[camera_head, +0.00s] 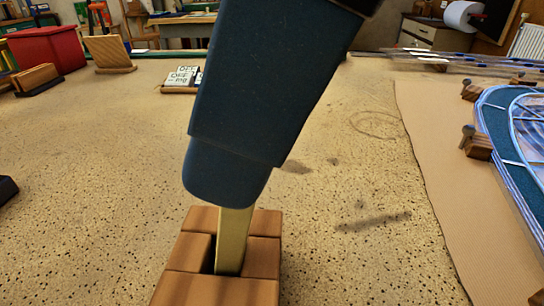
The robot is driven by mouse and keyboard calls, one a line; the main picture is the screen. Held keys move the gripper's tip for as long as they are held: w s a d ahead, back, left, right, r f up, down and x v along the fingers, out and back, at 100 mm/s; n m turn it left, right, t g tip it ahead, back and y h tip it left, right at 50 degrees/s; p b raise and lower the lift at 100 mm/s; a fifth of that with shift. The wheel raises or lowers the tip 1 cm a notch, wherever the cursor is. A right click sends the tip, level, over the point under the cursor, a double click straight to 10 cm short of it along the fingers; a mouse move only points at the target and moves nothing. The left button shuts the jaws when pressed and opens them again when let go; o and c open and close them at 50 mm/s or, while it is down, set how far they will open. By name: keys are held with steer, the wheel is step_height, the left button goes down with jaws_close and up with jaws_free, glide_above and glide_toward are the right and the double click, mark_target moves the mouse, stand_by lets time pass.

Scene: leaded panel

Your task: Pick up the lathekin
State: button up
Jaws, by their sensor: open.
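The lathekin (234,240) appears to be the flat, brass-coloured strip standing nearly upright in the slot of a wooden block holder (222,289) at the bottom centre. Its upper end is hidden behind my gripper (228,188). My gripper is the dark blue end of my arm, coming down from the top of the view directly over the strip. It is open; its fingers cannot be made out separately, and I cannot tell whether it touches the strip.
A tan mat (428,150) at the right carries a blue leaded panel (510,135) with wooden blocks along its edge. The speckled bench around the holder is largely clear.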

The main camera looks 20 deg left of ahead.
jaws_close()
stand_by(0.5)
